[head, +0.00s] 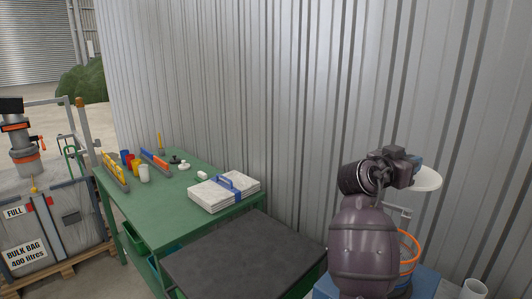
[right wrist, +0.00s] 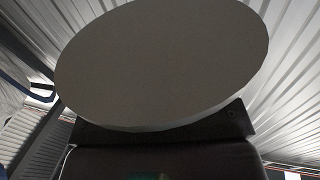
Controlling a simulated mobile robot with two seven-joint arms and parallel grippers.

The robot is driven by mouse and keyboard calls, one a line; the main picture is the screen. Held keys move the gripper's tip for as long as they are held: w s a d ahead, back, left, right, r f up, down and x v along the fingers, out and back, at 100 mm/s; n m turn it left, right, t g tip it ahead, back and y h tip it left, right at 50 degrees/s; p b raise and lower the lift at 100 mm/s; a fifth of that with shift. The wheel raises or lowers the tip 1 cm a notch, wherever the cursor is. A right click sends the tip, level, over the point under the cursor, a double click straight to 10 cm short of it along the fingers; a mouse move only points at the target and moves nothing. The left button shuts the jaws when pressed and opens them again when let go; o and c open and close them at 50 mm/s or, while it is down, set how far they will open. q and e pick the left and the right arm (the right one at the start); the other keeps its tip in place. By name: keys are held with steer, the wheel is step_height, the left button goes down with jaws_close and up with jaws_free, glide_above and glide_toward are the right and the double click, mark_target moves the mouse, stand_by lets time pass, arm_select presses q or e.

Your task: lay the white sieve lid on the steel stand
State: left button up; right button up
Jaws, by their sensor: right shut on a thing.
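The white sieve lid (head: 428,179) is a pale round disc at the right of the head view. My right gripper (head: 412,168) is shut on it and holds it in the air in front of the corrugated wall. In the right wrist view the lid (right wrist: 165,62) fills the upper middle, its face grey in shadow, and the dark gripper body (right wrist: 160,135) is below its edge. A small grey metal frame (head: 405,212) shows beside my arm, partly hidden; I cannot tell whether it is the steel stand. My left gripper is not in view.
A green table (head: 190,225) carries cups, racks and a white strapped bundle (head: 224,191). A dark flat top (head: 245,258) in front of it is bare. An orange ring (head: 415,246) is beside my arm, above a blue surface (head: 425,284). A white cup (head: 475,289) stands lower right.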

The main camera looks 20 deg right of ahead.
steer(key=shift+w+a+r+n+t, duration=0.1)
steer(key=shift+w+r+n+t, duration=0.2)
steer(key=shift+w+r+t, duration=0.1)
steer(key=w+a+r+n+t+y, duration=0.4)
steer(key=a+t, duration=0.2)
steer(key=a, duration=0.1)
steer(key=a+f+n+t+y+b, duration=0.1)
steer(key=a+f+n+t+y, duration=0.45)
steer(key=a, duration=0.35)
steer(key=s+a+f+n+y+b, duration=0.1)
steer(key=s+a+f+y, duration=0.3)
steer(key=f, duration=0.8)
steer(key=s+a+f+n+y+b, duration=0.1)
steer(key=s+a+f+n+y, duration=0.2)
steer(key=s+f, duration=0.5)
step_height(320, 180, down, 4)
steer(key=shift+a+f+n+t+y, duration=0.25)
steer(key=shift+a+n+t+y, duration=0.15)
steer(key=shift+a, duration=0.85)
steer(key=shift+w+r, duration=0.1)
